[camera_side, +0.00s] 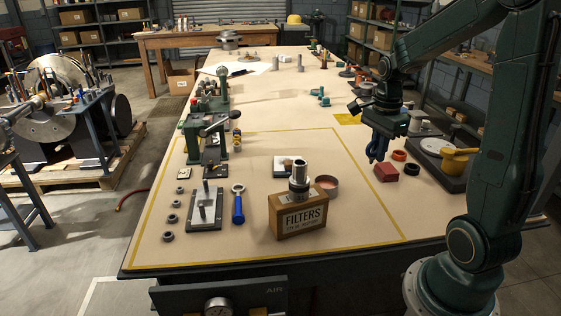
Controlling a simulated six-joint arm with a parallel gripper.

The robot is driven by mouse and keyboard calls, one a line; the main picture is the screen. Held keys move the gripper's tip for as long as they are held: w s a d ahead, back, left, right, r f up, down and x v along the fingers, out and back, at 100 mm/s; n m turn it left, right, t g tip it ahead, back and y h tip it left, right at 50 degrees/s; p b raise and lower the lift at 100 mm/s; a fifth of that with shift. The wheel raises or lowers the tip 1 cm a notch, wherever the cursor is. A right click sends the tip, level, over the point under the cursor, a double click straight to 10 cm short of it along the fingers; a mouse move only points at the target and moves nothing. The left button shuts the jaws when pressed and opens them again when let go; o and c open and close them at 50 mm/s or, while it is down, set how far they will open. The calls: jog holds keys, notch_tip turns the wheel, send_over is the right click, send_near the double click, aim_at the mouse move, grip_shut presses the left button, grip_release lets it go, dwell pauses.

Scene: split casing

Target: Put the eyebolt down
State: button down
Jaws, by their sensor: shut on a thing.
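Whether the held thing touches anything below cannot be told. No other eyebolt stands out on the bench.
A FILTERS box (301,216) with a metal cylinder (299,177) on it stands front centre. A round tin (327,186), a blue-handled tool (238,205) and a plate with posts (205,210) are nearby. Orange (399,155) and dark (411,169) rings lie right of my gripper. The bench top (340,228) is clear front right.

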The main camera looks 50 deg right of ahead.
jog(key=w+d+m, duration=0.6)
jog(key=w+d, duration=0.2)
jog(key=d, duration=0.3)
jog(key=w+d+m, duration=0.7)
jog(key=w+d, duration=0.2)
jog(key=d, duration=0.2)
jog(key=shift+d, duration=0.15)
jog(key=shift+f, duration=0.2)
notch_tip(320, 180, down, 16)
jog(key=shift+r, duration=0.2)
jog(key=shift+f, duration=0.1)
jog(key=shift+f, duration=2.05)
